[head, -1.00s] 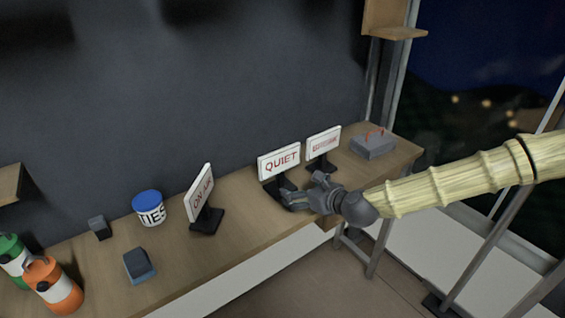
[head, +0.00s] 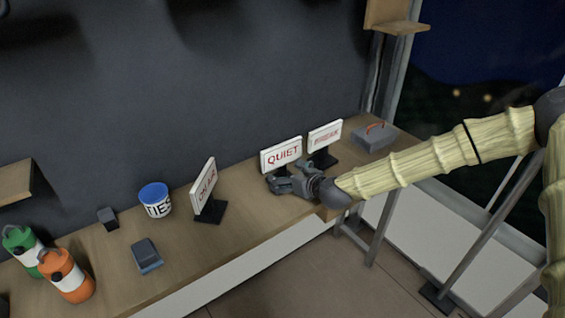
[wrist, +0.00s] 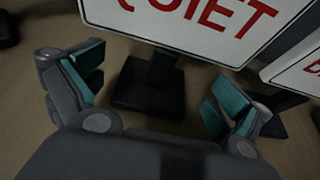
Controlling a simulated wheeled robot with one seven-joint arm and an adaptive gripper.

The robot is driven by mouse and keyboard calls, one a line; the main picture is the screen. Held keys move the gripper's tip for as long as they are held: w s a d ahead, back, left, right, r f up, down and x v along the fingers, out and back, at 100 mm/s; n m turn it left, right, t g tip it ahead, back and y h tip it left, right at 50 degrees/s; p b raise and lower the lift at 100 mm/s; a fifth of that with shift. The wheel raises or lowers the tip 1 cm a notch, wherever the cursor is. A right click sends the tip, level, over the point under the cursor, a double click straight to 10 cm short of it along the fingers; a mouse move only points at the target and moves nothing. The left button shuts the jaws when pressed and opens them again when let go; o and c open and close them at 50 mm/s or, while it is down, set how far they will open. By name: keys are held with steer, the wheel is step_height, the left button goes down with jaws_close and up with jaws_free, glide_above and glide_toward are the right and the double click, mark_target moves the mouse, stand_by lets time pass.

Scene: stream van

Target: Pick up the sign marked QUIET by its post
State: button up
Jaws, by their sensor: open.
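The sign marked QUIET (head: 281,155) stands upright on the wooden shelf, a white board with red letters. In the wrist view its board (wrist: 205,22) is cut off at the top, and its dark post (wrist: 161,68) rises from a black square base (wrist: 150,92). My gripper (head: 283,181) is just in front of the sign in the head view, low over the shelf. In the wrist view my gripper (wrist: 155,88) is open, with teal-padded fingers on the left and right of the post and base. Both fingers look apart from the post. My gripper hides the post in the head view.
A second sign (head: 325,136) with red print stands close on the right, and an ON AIR sign (head: 206,190) on the left. A grey box (head: 374,138) with an orange handle is at the right end. A blue-lidded tub (head: 154,200) and bottles stand further left.

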steer(key=shift+p+x, duration=0.45)
steer(key=shift+x, duration=0.7)
steer(key=shift+w+a+f, duration=0.1)
steer(key=shift+w+a, duration=0.05)
steer(key=shift+a, duration=0.1)
steer(key=c, duration=1.1)
